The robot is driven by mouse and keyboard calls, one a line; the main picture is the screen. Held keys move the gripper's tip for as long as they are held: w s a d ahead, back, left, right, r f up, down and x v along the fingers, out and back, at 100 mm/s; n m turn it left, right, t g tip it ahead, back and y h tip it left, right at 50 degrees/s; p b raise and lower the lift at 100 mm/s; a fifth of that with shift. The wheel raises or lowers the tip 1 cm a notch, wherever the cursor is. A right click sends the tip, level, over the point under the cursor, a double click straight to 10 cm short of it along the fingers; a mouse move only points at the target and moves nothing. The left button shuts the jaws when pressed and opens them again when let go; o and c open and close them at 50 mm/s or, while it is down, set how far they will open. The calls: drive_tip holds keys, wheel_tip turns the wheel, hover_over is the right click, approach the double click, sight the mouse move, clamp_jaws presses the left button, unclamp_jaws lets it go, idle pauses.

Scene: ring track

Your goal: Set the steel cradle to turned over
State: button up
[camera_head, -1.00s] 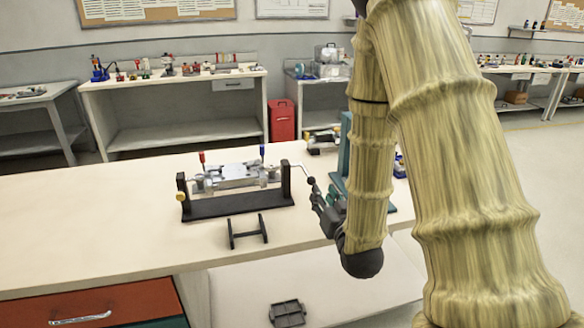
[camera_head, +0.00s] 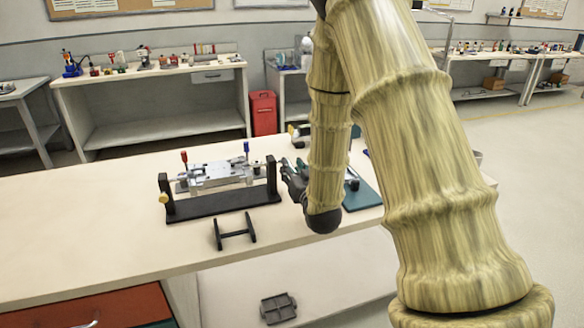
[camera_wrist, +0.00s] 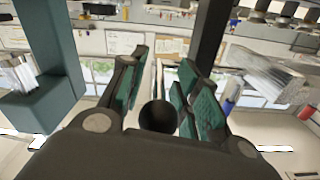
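The steel cradle (camera_head: 217,175) hangs level between the two black end posts of a dark stand on the bench. A red-handled lever (camera_head: 184,158) and a blue-handled lever (camera_head: 246,148) stand up from it. Part of the cradle also shows at the right of the wrist view (camera_wrist: 265,78). My gripper (camera_head: 292,176) is at the stand's right end, by the crank. In the wrist view, my gripper's teal-padded fingers (camera_wrist: 160,92) stand apart on either side of the round black crank knob (camera_wrist: 158,117). A firm grip is not visible. The crank arm is mostly hidden in the head view.
A small black rack (camera_head: 234,232) lies in front of the stand. A teal fixture (camera_head: 364,196) stands right of my gripper, partly hidden by my arm; its teal column (camera_wrist: 45,75) is close at left in the wrist view. The bench's left part is clear.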

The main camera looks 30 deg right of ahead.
drive_tip(key=shift+w+d, duration=0.1)
drive_tip(key=shift+w, duration=0.25)
clamp_jaws()
drive_tip(key=shift+r+p, duration=0.2)
drive_tip(key=shift+p, duration=0.3)
